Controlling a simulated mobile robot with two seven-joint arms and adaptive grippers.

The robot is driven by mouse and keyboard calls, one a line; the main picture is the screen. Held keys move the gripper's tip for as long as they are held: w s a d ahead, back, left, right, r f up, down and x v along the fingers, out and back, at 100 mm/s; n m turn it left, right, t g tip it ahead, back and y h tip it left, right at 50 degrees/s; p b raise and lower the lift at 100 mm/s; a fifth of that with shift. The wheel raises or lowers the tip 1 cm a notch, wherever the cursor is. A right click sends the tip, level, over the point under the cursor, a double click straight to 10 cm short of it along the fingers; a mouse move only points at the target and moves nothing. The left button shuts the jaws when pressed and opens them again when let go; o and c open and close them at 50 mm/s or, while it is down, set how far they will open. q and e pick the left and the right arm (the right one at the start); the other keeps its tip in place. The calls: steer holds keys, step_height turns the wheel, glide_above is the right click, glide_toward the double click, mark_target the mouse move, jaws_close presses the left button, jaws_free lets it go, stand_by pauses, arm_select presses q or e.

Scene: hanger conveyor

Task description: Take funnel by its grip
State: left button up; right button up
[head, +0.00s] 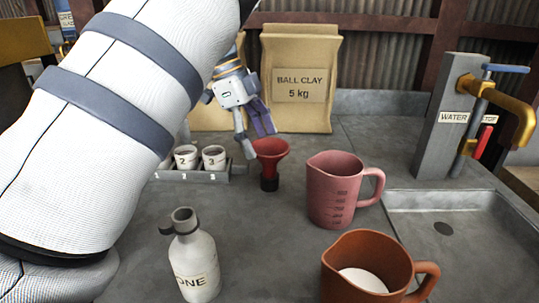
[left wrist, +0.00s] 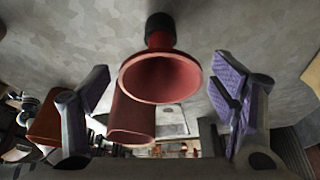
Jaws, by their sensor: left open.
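The red funnel (head: 271,155) stands upright on the grey counter, wide mouth up, with a black grip (head: 269,184) at its foot. My left gripper (head: 257,138) is open and empty, just behind and above the funnel's rim. In the left wrist view the funnel (left wrist: 160,78) lies between the two spread purple-padded fingers (left wrist: 163,86), apart from both, with its black grip (left wrist: 161,27) beyond the fingertips. My right gripper is not in view.
A pink measuring jug (head: 333,192) stands right of the funnel, and an orange jug (head: 362,262) stands nearer. A white bottle (head: 193,262) is front left. A tray (head: 190,176) of numbered cups is left. A clay bag (head: 300,85) stands behind. The sink (head: 460,215) is right.

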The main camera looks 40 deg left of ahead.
mark_target(269, 167)
arm_select(q)
steer(key=x, duration=0.5)
steer(key=shift+f, duration=0.2)
steer(key=c, duration=0.8)
steer(key=c, duration=0.3)
